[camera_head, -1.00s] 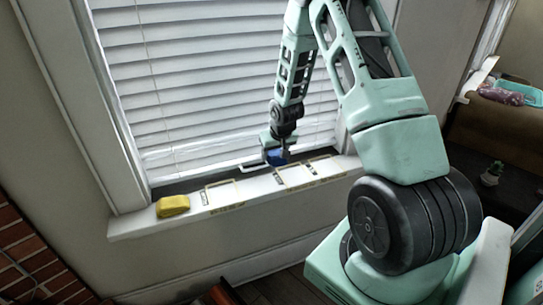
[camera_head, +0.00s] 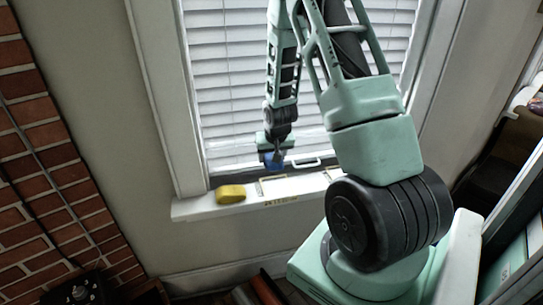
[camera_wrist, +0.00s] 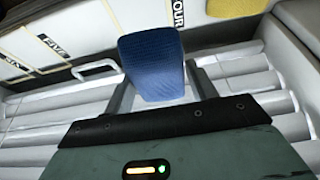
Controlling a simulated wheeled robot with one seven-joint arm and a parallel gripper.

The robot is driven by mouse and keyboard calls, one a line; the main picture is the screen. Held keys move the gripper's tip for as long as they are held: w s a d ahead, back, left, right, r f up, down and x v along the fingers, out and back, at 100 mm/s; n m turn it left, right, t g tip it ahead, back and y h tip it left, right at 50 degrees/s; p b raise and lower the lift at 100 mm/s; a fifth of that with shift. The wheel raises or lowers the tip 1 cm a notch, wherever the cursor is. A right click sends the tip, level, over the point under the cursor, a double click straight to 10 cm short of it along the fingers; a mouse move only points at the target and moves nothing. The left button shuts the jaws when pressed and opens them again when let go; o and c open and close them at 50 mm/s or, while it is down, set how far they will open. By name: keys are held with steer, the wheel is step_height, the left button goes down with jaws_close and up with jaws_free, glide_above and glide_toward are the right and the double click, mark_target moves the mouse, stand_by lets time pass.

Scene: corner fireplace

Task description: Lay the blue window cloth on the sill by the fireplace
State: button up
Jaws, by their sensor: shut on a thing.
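The blue cloth (camera_head: 275,160) is a small folded block, held up near the window just above the sill (camera_head: 203,208). My gripper (camera_head: 274,165) is shut on it. In the wrist view the cloth (camera_wrist: 152,60) sits between the two grey fingers of my gripper (camera_wrist: 160,82). The white sill has outlined rectangles with printed labels. In the wrist view part of the sill (camera_wrist: 75,22) shows beyond the cloth, with labels reading like "FIVE" and "FOUR". The cloth looks apart from the sill, but the exact gap is hard to tell.
A yellow block (camera_head: 230,194) lies at the sill's left end, left of my gripper. A white window handle (camera_head: 307,163) is just right of my gripper. The closed blinds (camera_head: 235,100) stand behind. The brick fireplace (camera_head: 45,150) is at the left.

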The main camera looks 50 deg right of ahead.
steer(key=b, duration=0.8)
glide_toward(271, 187)
steer(key=shift+x, duration=2.55)
steer(key=shift+f+b, duration=0.35)
steer(key=shift+f, duration=0.2)
steer(key=o, duration=1.1)
steer(key=p+v, duration=0.1)
steer(key=v, duration=1.6)
steer(key=shift+s+a+r+p, duration=0.1)
steer(key=shift+r+p, duration=0.05)
steer(key=shift+p, duration=0.15)
